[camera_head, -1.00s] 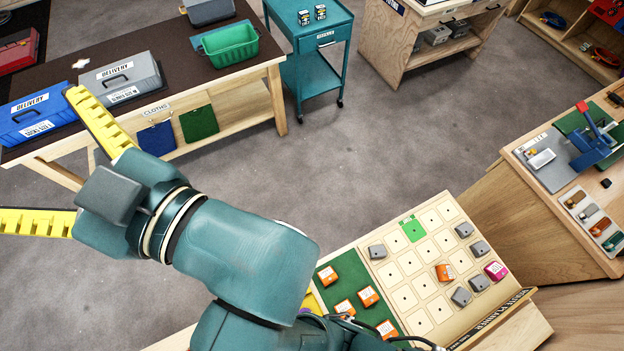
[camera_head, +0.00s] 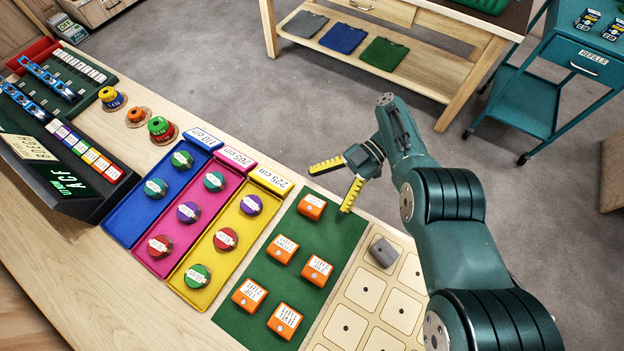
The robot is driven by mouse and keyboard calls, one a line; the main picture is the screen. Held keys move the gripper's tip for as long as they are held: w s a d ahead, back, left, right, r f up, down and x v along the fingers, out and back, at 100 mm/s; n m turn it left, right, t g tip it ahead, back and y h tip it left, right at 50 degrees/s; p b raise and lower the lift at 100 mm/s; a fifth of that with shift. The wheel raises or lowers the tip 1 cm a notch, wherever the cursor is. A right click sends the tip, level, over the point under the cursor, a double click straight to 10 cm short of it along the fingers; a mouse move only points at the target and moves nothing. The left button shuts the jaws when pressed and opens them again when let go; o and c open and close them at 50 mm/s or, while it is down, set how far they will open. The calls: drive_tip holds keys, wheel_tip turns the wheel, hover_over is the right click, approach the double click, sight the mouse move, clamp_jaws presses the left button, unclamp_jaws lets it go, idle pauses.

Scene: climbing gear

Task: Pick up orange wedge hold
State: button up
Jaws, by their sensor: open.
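Several orange holds with white labels lie on a green mat: one at the top (camera_head: 311,206), two in the middle (camera_head: 282,249) (camera_head: 317,270), and two at the bottom (camera_head: 249,294) (camera_head: 284,320). The label print is too small to tell which is a wedge. My gripper (camera_head: 330,188), with yellow fingers, is spread open and empty. In the picture its fingertips are just above the top orange hold, apart from it as far as I can see. My arm reaches in from the lower right.
A pale board (camera_head: 365,289) with square cells adjoins the mat's right side, with a grey hold (camera_head: 384,252) on it. Blue, pink and yellow trays (camera_head: 191,297) with round items stand left of the mat. A teal trolley (camera_head: 561,75) and a workbench are behind.

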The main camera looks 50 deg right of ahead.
sight(315, 202)
drive_tip(key=shift+s+a+r+p, duration=0.1)
drive_tip(key=shift+a+r+p, duration=0.05)
drive_tip(key=shift+p, duration=0.2)
drive_tip(key=shift+a+p, duration=0.2)
drive_tip(key=shift+p, duration=0.4)
drive_tip(key=p+x, duration=0.3)
drive_tip(key=shift+a+p, duration=0.3)
drive_tip(key=shift+p, duration=0.05)
drive_tip(key=shift+a+f, duration=0.35)
drive_tip(key=shift+w, duration=0.25)
drive_tip(key=c, duration=1.5)
